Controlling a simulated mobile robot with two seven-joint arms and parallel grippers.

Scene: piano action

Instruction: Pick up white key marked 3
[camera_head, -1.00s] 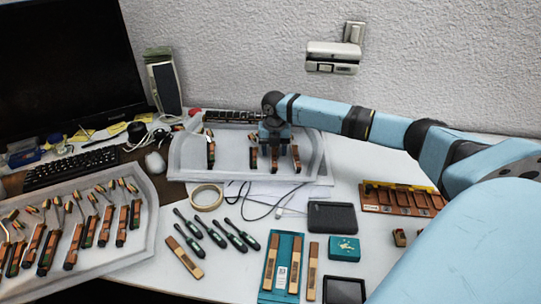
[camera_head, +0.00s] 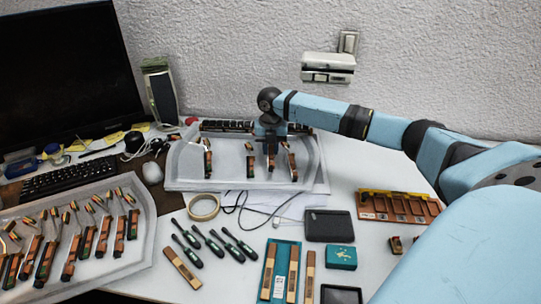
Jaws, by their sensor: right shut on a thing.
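My right gripper (camera_head: 270,140) is over the grey tray at the back, reaching in from the right. It points down and is shut on a brown-orange wooden action piece (camera_head: 271,161), held upright between similar pieces. Flat wooden key-like sticks lie at the front. One (camera_head: 182,268) lies alone on the table, others (camera_head: 268,270) (camera_head: 293,270) lie in a teal tray (camera_head: 281,262), and one (camera_head: 310,275) lies just right of it. Their markings are too small to read, so I cannot tell which is marked 3. My left gripper is not in view.
The grey tray (camera_head: 185,180) holds several action pieces; another tray (camera_head: 130,262) at the left holds more. Several dark-handled tools (camera_head: 213,243), a tape roll (camera_head: 204,206), a black case (camera_head: 329,225) and an orange rack (camera_head: 400,205) crowd the table. A monitor (camera_head: 60,80) stands back left.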

